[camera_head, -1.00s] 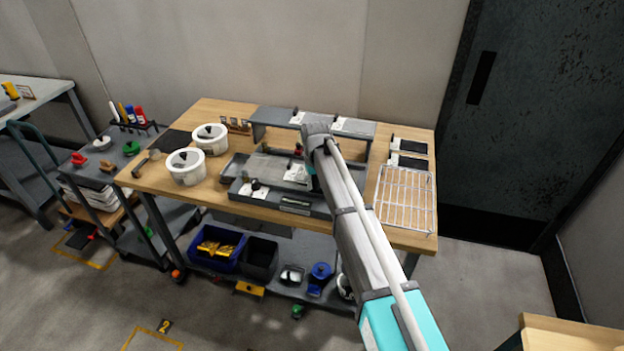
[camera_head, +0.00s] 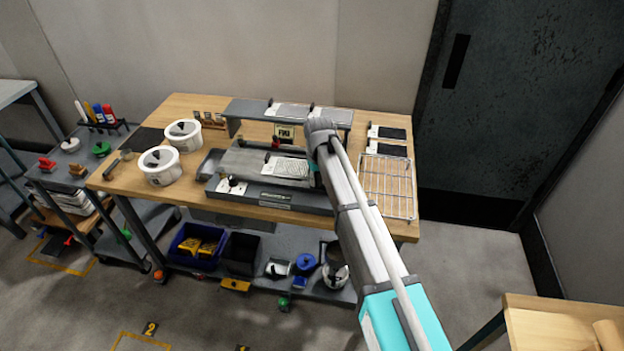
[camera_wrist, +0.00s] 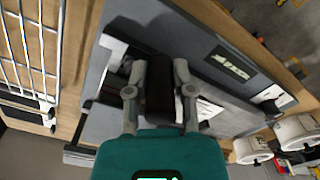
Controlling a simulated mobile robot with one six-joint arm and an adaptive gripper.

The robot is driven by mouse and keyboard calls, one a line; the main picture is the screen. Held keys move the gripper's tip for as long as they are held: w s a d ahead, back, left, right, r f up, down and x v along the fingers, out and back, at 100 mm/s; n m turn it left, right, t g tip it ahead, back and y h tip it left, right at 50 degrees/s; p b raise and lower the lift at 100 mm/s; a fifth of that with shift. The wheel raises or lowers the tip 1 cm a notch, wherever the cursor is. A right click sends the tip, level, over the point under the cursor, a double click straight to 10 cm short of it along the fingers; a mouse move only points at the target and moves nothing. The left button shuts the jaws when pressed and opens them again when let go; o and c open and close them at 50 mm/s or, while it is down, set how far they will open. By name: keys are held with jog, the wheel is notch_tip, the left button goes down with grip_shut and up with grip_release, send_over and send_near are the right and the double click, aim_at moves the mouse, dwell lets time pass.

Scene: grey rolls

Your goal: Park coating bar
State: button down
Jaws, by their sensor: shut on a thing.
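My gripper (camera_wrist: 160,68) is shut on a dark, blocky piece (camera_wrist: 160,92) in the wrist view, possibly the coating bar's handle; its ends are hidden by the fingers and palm. It is over the grey coating apparatus (camera_wrist: 222,70). In the head view my arm hides the gripper and the held piece. There the apparatus (camera_head: 270,199) sits mid-bench, with a white printed sheet (camera_head: 287,167) on its plate. A thin dark bar with a red part (camera_head: 275,143) lies along its back. I cannot tell whether the held piece touches the apparatus.
A grey raised shelf (camera_head: 250,111) stands behind the apparatus. Two white tubs (camera_head: 160,166) stand to its left. A wire rack (camera_head: 387,186) lies at the bench's right end, with dark panels (camera_head: 388,132) behind it. A tool cart (camera_head: 68,178) stands left of the bench.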

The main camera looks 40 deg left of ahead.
jog(key=shift+w+d, duration=0.15)
jog(key=shift+d, duration=0.2)
jog(key=shift+c, duration=2.4)
grip_release()
jog(key=shift+a, duration=0.1)
jog(key=shift+a+r, duration=0.1)
notch_tip(320, 180, up, 9)
jog(key=p, duration=0.9)
jog(key=shift+r, duration=0.2)
